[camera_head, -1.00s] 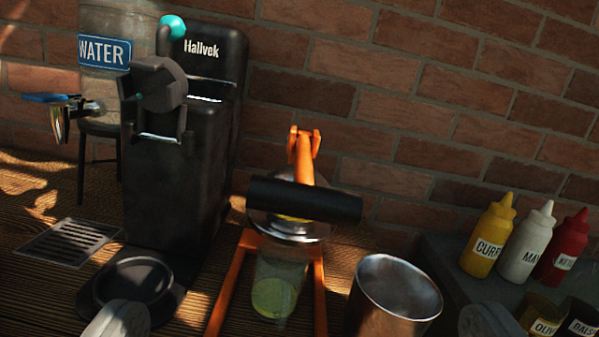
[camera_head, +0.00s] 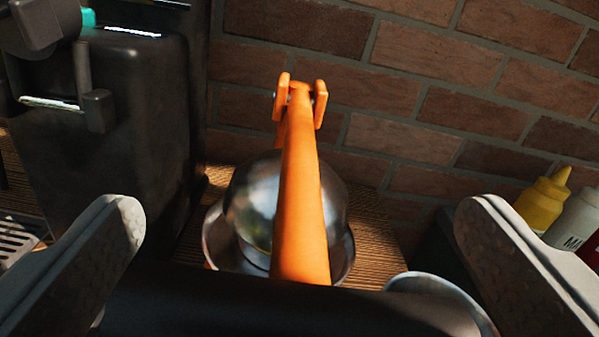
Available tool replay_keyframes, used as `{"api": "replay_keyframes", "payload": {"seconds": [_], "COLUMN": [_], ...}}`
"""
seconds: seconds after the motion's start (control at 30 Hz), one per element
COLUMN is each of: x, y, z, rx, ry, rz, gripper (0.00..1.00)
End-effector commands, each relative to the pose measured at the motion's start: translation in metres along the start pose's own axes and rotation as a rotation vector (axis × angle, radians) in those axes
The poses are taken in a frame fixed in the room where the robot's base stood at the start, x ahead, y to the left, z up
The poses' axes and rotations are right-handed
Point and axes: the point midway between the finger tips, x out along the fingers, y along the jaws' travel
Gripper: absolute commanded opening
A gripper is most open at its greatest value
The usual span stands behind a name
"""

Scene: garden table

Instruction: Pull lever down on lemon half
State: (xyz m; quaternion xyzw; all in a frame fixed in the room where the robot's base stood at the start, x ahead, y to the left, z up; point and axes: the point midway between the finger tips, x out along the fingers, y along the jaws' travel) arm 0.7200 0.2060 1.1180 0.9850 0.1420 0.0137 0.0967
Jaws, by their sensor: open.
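The orange lever arm (camera_head: 303,195) of the juicer runs from its hinge (camera_head: 300,95) near the wall toward me. Its black crossbar handle (camera_head: 290,308) lies across the bottom of the view, between my fingers. My gripper (camera_head: 298,212) is open, one grey finger at each side, and holds nothing. The shiny metal press dome (camera_head: 250,205) sits behind the lever over a round metal rim (camera_head: 215,240). The lemon half is not visible.
A black coffee machine (camera_head: 110,130) stands close on the left. A metal cup (camera_head: 435,288) is at lower right, partly behind the handle. Yellow (camera_head: 540,205) and white (camera_head: 575,220) sauce bottles stand at far right. A brick wall (camera_head: 420,110) closes the back.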

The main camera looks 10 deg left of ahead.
Motion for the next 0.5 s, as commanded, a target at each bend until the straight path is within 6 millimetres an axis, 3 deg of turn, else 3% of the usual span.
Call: {"api": "replay_keyframes", "payload": {"seconds": [0.47, 0.5], "x": [0.0105, 0.0105], "y": [0.0000, 0.0000], "z": [-0.0002, -0.0002], "rx": [0.000, 0.000], "ry": [0.000, 0.000], "rz": [0.000, 0.000], "gripper": [1.00, 0.94]}}
